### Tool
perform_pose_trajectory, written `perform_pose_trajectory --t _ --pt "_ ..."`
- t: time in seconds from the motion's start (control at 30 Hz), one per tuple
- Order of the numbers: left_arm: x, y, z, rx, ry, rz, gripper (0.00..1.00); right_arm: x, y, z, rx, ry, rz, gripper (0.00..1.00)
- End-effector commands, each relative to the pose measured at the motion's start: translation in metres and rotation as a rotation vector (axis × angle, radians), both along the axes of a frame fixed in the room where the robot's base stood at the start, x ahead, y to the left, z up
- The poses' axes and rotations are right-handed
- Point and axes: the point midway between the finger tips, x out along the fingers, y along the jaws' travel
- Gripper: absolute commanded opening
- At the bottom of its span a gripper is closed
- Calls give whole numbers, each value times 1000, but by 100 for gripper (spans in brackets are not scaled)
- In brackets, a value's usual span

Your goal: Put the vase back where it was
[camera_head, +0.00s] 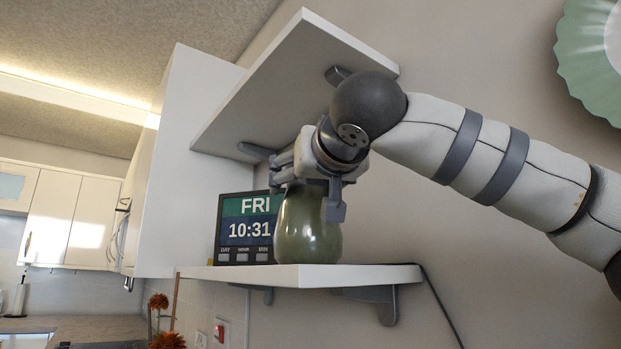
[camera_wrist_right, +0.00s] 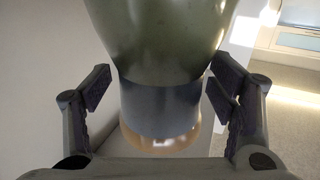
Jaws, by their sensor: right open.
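The vase (camera_head: 306,232) is a glossy olive-green pot, standing upright on the lower white wall shelf (camera_head: 300,277) beside a digital clock. My right gripper (camera_head: 310,205) comes in from the right and sits around the top of the vase, its fingers open. In the right wrist view the vase (camera_wrist_right: 160,40) fills the upper middle, with a dark grey-blue band and a pale rim nearer the gripper. The open fingers (camera_wrist_right: 162,97) stand on either side of it, with small gaps. My left gripper is not in view.
The clock (camera_head: 246,229) reads FRI 10:31 and stands close to the left of the vase. An upper shelf (camera_head: 290,85) hangs just above my right gripper. A white cabinet (camera_head: 180,170) is to the left. Orange flowers (camera_head: 165,340) are below.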

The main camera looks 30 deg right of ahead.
Motion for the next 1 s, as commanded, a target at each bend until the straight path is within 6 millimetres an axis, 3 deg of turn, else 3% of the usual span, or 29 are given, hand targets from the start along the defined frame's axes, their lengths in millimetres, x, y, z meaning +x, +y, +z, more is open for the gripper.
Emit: perform_pose_trajectory --t 0.07,0.17,0.4,0.6,1.0 --pt "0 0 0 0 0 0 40 -1 0 4 2 -1 0 77" --pt "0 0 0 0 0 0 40 -18 6 4 0 -1 2 77" --pt "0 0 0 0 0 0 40 -77 25 4 -1 -2 3 77" --pt "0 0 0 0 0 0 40 -109 35 3 0 0 2 77" --pt "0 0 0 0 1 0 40 -114 36 3 0 1 0 77"
